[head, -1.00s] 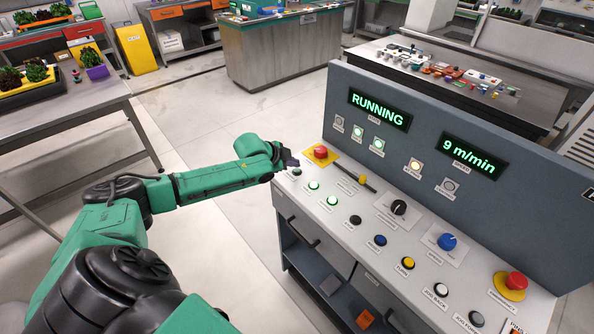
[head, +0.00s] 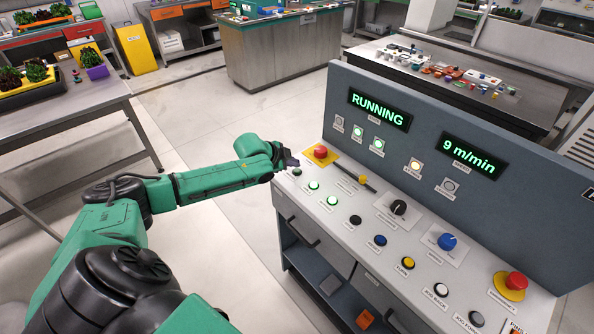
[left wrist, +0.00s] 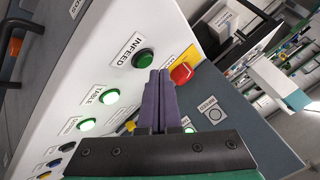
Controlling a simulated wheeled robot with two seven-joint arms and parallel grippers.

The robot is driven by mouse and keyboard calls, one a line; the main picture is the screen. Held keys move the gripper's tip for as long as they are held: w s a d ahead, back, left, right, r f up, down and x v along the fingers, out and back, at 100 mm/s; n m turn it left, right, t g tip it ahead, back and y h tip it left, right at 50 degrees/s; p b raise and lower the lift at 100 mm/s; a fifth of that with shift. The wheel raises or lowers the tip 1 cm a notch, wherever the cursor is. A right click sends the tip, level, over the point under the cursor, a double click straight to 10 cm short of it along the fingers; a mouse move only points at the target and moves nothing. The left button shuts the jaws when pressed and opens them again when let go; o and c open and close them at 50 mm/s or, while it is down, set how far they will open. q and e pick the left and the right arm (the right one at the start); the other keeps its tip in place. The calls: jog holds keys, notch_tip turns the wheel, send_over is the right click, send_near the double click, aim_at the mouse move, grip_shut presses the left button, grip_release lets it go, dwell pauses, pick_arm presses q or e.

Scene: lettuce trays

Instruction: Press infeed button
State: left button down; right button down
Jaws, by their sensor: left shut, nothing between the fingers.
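The infeed button (left wrist: 143,59) is a dark green, unlit push button with a label reading INFEED. In the head view the infeed button (head: 297,171) is at the console's far left end. My left gripper (left wrist: 160,75) is shut and empty, its purple fingers pressed together. In the head view the left gripper (head: 291,161) hovers at the button, beside the red stop button (head: 320,152). Its tips appear very close to the infeed button; I cannot tell whether they touch. My right gripper is not in view.
The console (head: 335,222) carries lit green buttons, a slider, knobs and a second red stop (head: 516,282). The display (head: 378,108) reads RUNNING. The INFEED lamp (left wrist: 215,114) is unlit. A bench (head: 70,115) stands left; open floor lies between.

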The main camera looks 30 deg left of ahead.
pick_arm(q)
jog(key=shift+f, duration=0.4)
jog(key=shift+f, duration=0.5)
dwell(0.7)
jog(key=shift+r+p, duration=0.75)
jog(key=shift+r, duration=0.15)
notch_tip(320, 180, up, 5)
jog(key=p, duration=0.5)
